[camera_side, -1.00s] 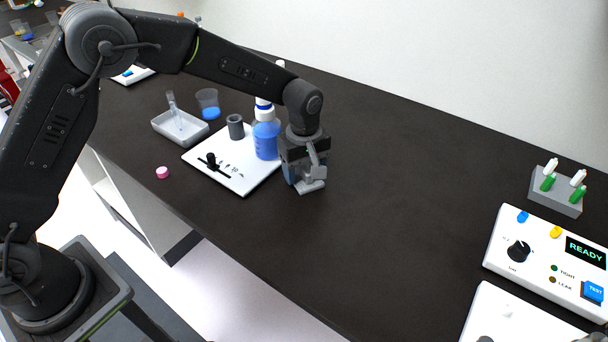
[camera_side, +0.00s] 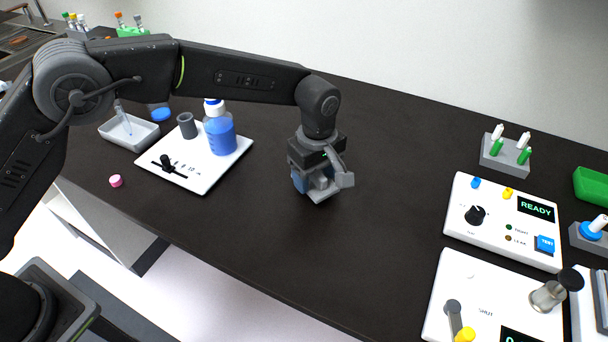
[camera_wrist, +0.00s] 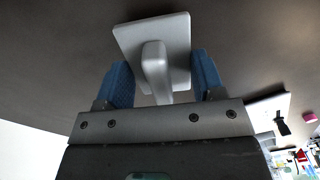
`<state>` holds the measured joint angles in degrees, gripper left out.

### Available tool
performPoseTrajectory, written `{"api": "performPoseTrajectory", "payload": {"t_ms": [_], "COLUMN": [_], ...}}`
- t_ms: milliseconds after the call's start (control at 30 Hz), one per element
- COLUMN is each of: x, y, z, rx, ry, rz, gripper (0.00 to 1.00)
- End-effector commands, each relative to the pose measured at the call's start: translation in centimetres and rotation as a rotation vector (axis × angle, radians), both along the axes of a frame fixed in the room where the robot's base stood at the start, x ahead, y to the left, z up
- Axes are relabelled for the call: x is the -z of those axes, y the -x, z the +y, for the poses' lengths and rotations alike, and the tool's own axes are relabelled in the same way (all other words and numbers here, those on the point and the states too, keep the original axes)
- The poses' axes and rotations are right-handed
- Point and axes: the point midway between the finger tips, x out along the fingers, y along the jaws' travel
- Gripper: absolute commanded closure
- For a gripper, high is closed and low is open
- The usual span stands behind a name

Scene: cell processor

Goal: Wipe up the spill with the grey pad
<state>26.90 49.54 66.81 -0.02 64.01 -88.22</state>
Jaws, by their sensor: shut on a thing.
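My gripper (camera_wrist: 163,80) is shut on the handle of the grey pad (camera_wrist: 140,35). Its blue-lined fingers stand on either side of the handle, and the flat grey plate lies beyond the fingertips. In the side view my gripper (camera_side: 314,185) points down over the dark bench, with the pad (camera_side: 325,193) at its lower end. I cannot tell whether the pad touches the bench. I cannot make out a spill in either view.
A white plate (camera_side: 222,162) with a blue bottle (camera_side: 219,133) and grey cup (camera_side: 187,126) stands left of my gripper. A tray (camera_side: 128,136) and pink cap (camera_side: 115,181) lie farther left. White READY device (camera_side: 500,240) and vial rack (camera_side: 505,158) stand right. The bench between is clear.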

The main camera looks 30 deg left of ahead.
Motion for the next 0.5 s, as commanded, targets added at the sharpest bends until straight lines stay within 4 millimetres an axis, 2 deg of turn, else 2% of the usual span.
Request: {"api": "performPoseTrajectory", "payload": {"t_ms": [33,200,500], "x": [-1.0,-3.4,-6.0], "y": [-0.1,-0.1,-0.1], "z": [0.0,0.0,0.0], "rx": [0.0,0.0,0.0], "ry": [0.004,0.004,0.003], "rz": [-0.007,-0.007,-0.006], "gripper": [0.86,0.86,0.86]}}
